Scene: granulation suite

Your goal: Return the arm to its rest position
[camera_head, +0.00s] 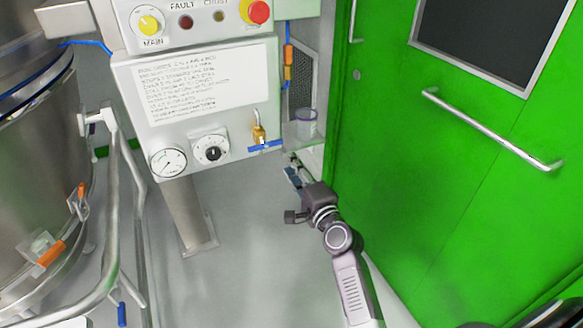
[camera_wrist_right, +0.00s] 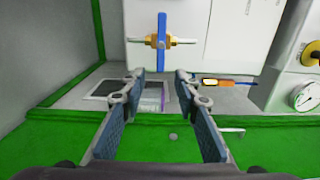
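My right arm comes in from the bottom of the head view. Its gripper (camera_head: 292,174) is beside and below the control panel, near the green door. In the right wrist view the two blue-padded fingers of this gripper (camera_wrist_right: 160,80) are apart, with nothing between them. A brass valve with a blue handle (camera_wrist_right: 162,55) is beyond the fingertips; in the head view this valve (camera_head: 260,137) is on the panel's lower right, apart from the gripper. My left gripper is in neither view.
The control panel (camera_head: 215,120) carries a gauge (camera_head: 167,162), a knob (camera_head: 211,150) and a red button (camera_head: 257,11). A clear, purple-rimmed container (camera_head: 306,125) stands near my right gripper. The green door (camera_head: 455,180) has a long handle (camera_head: 490,128). A steel vessel (camera_head: 35,170) with rails is left. Grey floor is open between.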

